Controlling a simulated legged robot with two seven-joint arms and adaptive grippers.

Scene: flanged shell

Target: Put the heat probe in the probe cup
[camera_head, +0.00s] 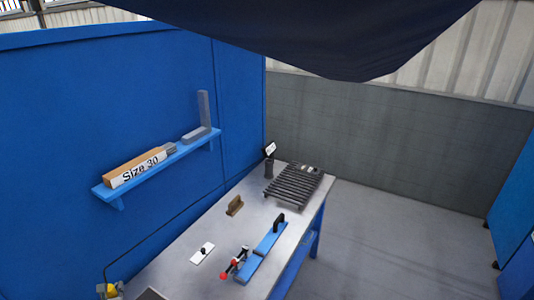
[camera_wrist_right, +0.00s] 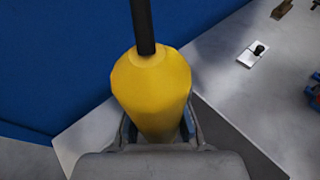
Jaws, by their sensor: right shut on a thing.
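The yellow handle of the heat probe (camera_wrist_right: 152,95) fills the middle of the right wrist view, with a black rod or cable running up from its end. My right gripper (camera_wrist_right: 158,135) is shut on this handle. In the head view the yellow handle (camera_head: 111,291) shows at the bottom left, within my right gripper (camera_head: 108,292). A dark upright cup (camera_head: 269,170) with a white tag above it stands at the far back of the bench, by the blue wall; it looks like the probe cup. The gripper is far from it. My left gripper is not in view.
The grey bench (camera_head: 190,272) carries a black slatted rack (camera_head: 292,185), a brown block (camera_head: 235,206), a white plate with a black knob (camera_head: 202,253) and a blue clamp fixture (camera_head: 262,250). A blue shelf (camera_head: 160,165) juts from the wall. A thin black line follows the wall side.

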